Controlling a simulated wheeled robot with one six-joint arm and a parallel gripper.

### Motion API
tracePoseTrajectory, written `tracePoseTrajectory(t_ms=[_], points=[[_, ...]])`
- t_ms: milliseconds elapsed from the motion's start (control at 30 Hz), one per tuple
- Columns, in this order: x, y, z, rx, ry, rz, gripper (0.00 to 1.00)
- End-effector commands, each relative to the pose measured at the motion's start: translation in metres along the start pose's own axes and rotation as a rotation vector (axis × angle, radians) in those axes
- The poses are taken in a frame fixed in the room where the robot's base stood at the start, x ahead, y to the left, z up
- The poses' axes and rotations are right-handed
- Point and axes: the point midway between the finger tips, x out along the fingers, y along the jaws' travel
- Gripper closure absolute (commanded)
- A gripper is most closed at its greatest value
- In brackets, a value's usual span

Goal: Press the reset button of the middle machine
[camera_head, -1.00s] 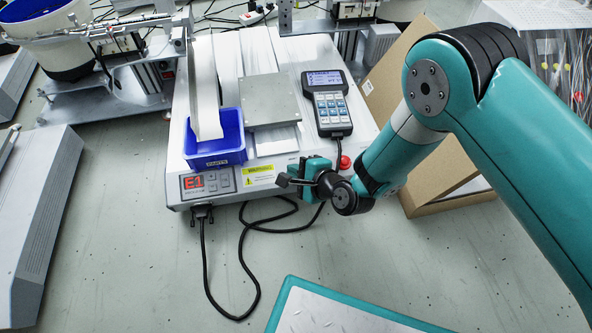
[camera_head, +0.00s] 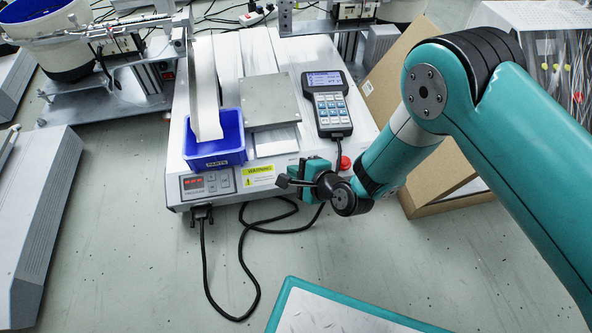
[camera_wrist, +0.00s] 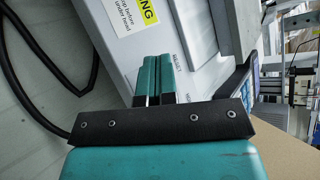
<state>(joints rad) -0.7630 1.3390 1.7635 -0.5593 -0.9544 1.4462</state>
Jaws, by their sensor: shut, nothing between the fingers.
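The middle machine (camera_head: 225,75) is a light grey box in the centre of the head view. Its front panel has a display (camera_head: 194,183) with small red characters and small grey keys beside it. A red button (camera_head: 345,162) sits at the right of its front, just right of my gripper. My gripper (camera_head: 314,161) is shut and empty at the machine's front. In the wrist view its teal fingertips (camera_wrist: 154,60) lie together against or very near the grey front face, beside small printed labels. I cannot make out the reset button; the fingers may cover it.
A blue bin (camera_head: 214,160), a metal plate (camera_head: 270,100) and a handheld keypad (camera_head: 328,105) are on the machine. Black cables (camera_head: 245,255) lie on the floor in front. A cardboard box (camera_head: 440,180) stands at the right, behind my arm.

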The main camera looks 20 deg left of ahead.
Motion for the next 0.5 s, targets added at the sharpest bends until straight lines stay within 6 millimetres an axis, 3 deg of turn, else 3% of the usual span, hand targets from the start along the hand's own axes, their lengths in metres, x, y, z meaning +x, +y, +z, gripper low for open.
tracePoseTrajectory(t_ms=[500], points=[[-0.0086, -0.0054, 0.0059, 0.0, 0.0, 0.001, 1.0]])
